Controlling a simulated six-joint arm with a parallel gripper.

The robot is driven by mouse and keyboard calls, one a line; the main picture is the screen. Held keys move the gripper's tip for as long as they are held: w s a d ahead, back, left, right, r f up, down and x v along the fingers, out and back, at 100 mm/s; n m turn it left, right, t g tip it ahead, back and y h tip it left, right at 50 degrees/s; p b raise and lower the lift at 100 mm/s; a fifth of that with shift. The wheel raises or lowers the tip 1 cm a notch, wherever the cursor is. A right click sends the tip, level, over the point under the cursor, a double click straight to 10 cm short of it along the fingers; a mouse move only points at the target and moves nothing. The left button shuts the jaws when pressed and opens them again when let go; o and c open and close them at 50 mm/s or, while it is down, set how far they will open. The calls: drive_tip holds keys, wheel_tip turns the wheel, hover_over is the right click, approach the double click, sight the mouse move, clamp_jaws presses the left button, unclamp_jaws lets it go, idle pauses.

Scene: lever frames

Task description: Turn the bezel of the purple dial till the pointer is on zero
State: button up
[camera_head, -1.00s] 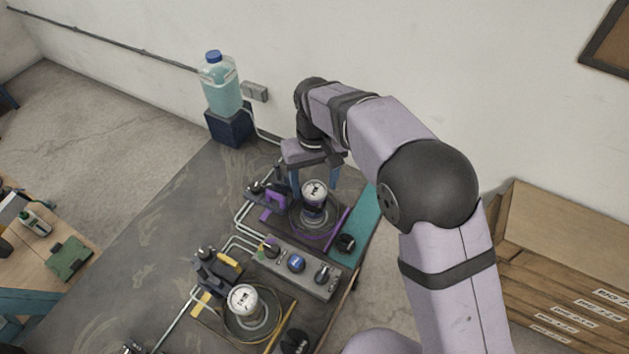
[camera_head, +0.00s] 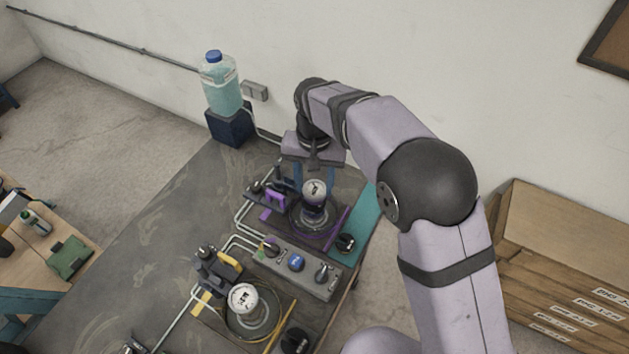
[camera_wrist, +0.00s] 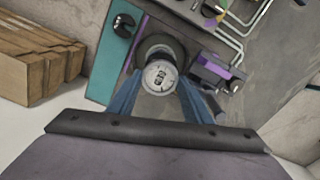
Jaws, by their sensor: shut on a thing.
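The purple dial (camera_head: 314,188) stands upright on its purple-marked station, its white face up. Its face also shows in the wrist view (camera_wrist: 160,76), with dark markings; I cannot read where the pointer is against zero. My gripper (camera_head: 313,186) is over this station with its blue fingers pointing down, one on each side of the dial. In the wrist view my gripper (camera_wrist: 160,82) has its fingers at the left and right of the dial's rim, shut on the bezel. The fingertips' contact is partly hidden beside the dial.
A second dial (camera_head: 243,298) with yellow marks stands nearer the front. A grey control box (camera_head: 297,270) with several knobs lies between the stations. A black knob (camera_head: 345,243) is right of the purple dial. A blue-capped jug (camera_head: 220,85) stands at the back left.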

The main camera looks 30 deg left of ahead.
drive_tip(key=shift+r, duration=0.1)
drive_tip(key=o, duration=1.1)
drive_tip(key=shift+c, duration=0.2)
